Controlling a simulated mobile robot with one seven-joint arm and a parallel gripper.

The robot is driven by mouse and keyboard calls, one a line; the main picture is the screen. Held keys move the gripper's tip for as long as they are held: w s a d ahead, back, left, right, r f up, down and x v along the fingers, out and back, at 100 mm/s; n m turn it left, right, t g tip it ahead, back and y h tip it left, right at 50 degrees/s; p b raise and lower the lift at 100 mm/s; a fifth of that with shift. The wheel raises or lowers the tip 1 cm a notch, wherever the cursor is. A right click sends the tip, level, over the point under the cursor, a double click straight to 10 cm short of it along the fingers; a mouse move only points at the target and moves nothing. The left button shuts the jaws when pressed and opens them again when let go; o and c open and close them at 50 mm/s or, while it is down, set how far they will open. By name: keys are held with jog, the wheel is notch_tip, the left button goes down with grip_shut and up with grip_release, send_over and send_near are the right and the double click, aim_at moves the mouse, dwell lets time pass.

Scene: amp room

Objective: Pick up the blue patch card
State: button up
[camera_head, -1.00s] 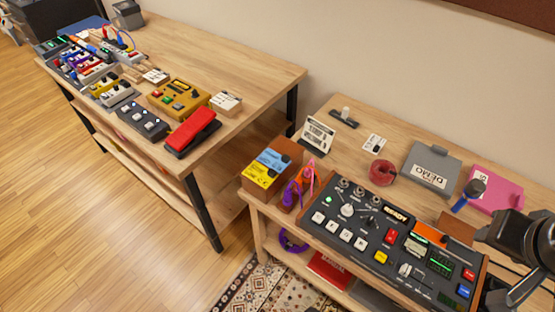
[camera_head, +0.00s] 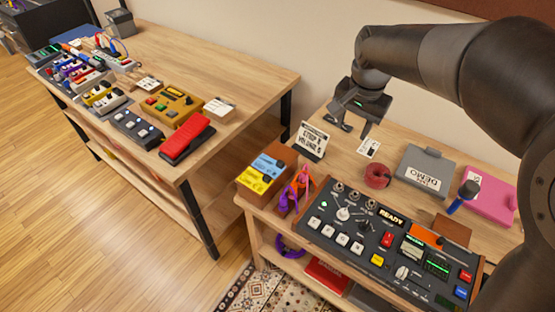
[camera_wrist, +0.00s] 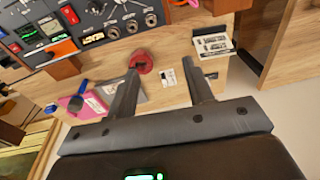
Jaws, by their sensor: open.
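The blue patch card (camera_head: 273,161) stands in a wooden holder (camera_head: 284,184) at the left end of the right-hand table in the head view. A yellow card (camera_head: 258,179) is beside it, in front. My gripper (camera_head: 350,124) is open and empty above the back of this table, to the right of and behind the holder. In the wrist view my gripper's two fingers (camera_wrist: 160,67) are apart with nothing between them. I cannot make out the blue card in the wrist view.
A standing sign (camera_head: 312,141) is between holder and gripper. A red coil (camera_head: 377,175), grey DEMO case (camera_head: 424,171) and pink case (camera_head: 490,202) lie rightward. A red pedal (camera_head: 187,139) is on the left table.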

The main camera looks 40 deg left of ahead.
jog(key=s+a+f+g+h, duration=0.1)
jog(key=s+a+f, duration=0.1)
jog(key=a+f, duration=0.5)
jog(key=s+a+f, duration=0.2)
jog(key=a+f, duration=0.2)
jog(key=a, duration=0.6)
send_over(279, 164)
notch_tip(279, 164, down, 5)
jog(key=shift+d+r, duration=0.1)
jog(key=shift+f, duration=2.95)
jog(key=shift+c, duration=0.6)
grip_shut()
